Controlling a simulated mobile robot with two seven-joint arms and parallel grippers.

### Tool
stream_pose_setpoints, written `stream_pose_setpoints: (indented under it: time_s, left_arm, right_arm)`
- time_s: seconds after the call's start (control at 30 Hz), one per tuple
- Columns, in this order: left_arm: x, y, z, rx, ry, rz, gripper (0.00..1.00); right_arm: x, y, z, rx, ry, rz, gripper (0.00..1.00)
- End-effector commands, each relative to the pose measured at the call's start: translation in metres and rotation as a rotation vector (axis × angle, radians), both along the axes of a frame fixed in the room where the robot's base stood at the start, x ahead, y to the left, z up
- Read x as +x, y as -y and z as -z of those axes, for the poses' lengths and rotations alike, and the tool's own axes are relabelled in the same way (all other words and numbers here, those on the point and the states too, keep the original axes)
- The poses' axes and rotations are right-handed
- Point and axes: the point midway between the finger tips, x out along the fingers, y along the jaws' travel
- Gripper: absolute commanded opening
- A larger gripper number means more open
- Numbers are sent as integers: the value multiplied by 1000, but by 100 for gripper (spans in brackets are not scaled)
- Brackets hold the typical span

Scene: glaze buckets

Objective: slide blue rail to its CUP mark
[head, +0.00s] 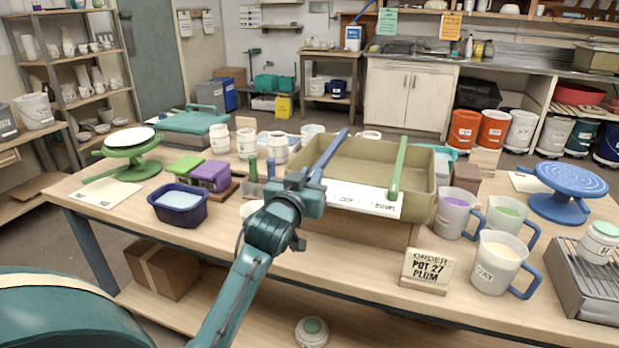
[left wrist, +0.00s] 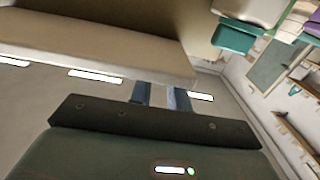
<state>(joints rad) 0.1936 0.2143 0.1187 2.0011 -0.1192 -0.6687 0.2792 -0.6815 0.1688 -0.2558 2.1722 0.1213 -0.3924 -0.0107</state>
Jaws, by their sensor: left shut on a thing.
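The blue rail (head: 331,150) lies across the left part of the beige basin (head: 420,172), slanting from the far rim to the near rim. My left gripper (head: 312,184) is at the rail's near end, at the basin's near left corner, and is shut on it. The gripper hides that end. A white strip (head: 365,199) with dark marks runs along the near rim; the marks are too small to read surely. The left wrist view shows the two fingers (left wrist: 161,97) beside a pale rim, but the rail is not clear there. My right gripper is not in view.
A green rail (head: 398,168) crosses the basin to the right. Mugs, including one with pale glaze (head: 497,262), stand at the right. An order card (head: 428,268) stands in front. A dark blue tub (head: 180,207) and white jars (head: 247,143) stand left of the basin.

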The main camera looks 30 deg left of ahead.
Motion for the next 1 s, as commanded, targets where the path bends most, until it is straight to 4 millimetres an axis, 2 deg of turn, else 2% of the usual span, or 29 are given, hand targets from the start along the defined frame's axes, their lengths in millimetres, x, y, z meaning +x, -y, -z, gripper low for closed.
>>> stream_pose_setpoints:
  time_s: [0.17, 0.53, 0.8, 1.0]
  left_arm:
    - [0, 0, 0, 0, 0, 0, 0]
    - [1, 3, 0, -2, -1, 1, 0]
    - [11, 46, 0, -8, -2, 2, 0]
    - [15, 60, 1, -2, -4, 0, 0]
  right_arm:
    - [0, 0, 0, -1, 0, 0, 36]
    - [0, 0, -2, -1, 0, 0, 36]
    - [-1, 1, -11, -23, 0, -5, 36]
    - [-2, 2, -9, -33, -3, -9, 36]
